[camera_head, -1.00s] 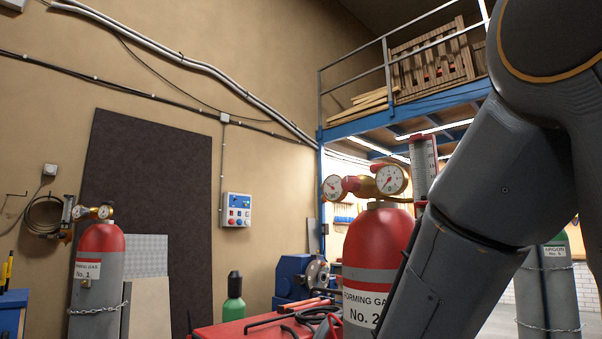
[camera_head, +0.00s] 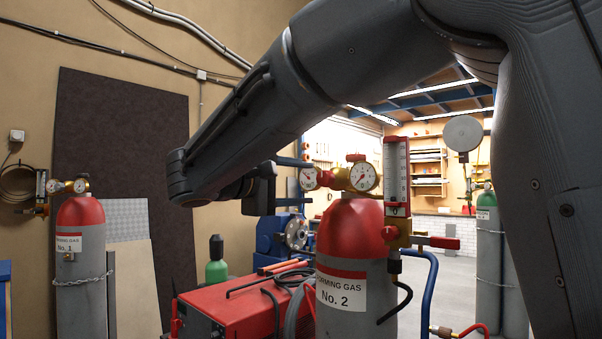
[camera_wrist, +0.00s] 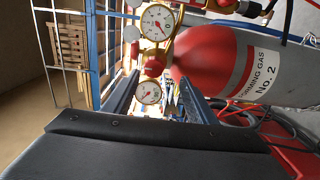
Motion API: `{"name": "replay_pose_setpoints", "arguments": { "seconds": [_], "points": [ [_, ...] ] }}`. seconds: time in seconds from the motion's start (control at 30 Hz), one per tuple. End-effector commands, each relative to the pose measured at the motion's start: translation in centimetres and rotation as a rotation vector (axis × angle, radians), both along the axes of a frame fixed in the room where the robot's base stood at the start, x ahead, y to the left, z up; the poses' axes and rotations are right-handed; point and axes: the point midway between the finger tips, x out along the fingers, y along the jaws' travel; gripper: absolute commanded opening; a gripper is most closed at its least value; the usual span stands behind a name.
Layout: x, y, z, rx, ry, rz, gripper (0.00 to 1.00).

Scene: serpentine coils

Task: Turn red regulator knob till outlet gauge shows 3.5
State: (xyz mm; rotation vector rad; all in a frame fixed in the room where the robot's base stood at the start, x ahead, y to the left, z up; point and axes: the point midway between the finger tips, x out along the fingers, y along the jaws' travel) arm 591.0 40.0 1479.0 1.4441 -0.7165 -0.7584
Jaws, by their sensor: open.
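The red regulator knob (camera_wrist: 153,68) sits between two round white gauges on the brass regulator of cylinder No. 2. In the head view the knob (camera_head: 325,179) shows partly between the left gauge (camera_head: 310,178) and the larger right gauge (camera_head: 363,177). In the wrist view the larger gauge (camera_wrist: 157,22) is above the knob and the smaller one (camera_wrist: 148,92) below. The needles are too small to read, and I cannot tell which is the outlet gauge. My gripper (camera_wrist: 158,78) is open and empty, its blue fingers pointing at the regulator. The gap to the knob is unclear.
The red-topped cylinder No. 2 (camera_head: 350,225) carries a flowmeter (camera_head: 397,172) at its right. A similar cylinder No. 1 (camera_head: 80,240) stands at the left wall.

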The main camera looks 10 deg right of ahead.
Motion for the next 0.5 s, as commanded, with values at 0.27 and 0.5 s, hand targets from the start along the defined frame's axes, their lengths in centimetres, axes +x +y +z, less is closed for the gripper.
{"name": "replay_pose_setpoints", "arguments": {
  "seconds": [0.27, 0.5],
  "points": [
    [1.4, -1.8, 1.2, -0.015, -0.024, -0.002, 0.52],
    [3.9, -5.1, 0.9, -0.014, -0.025, -0.001, 0.52]
  ]
}}
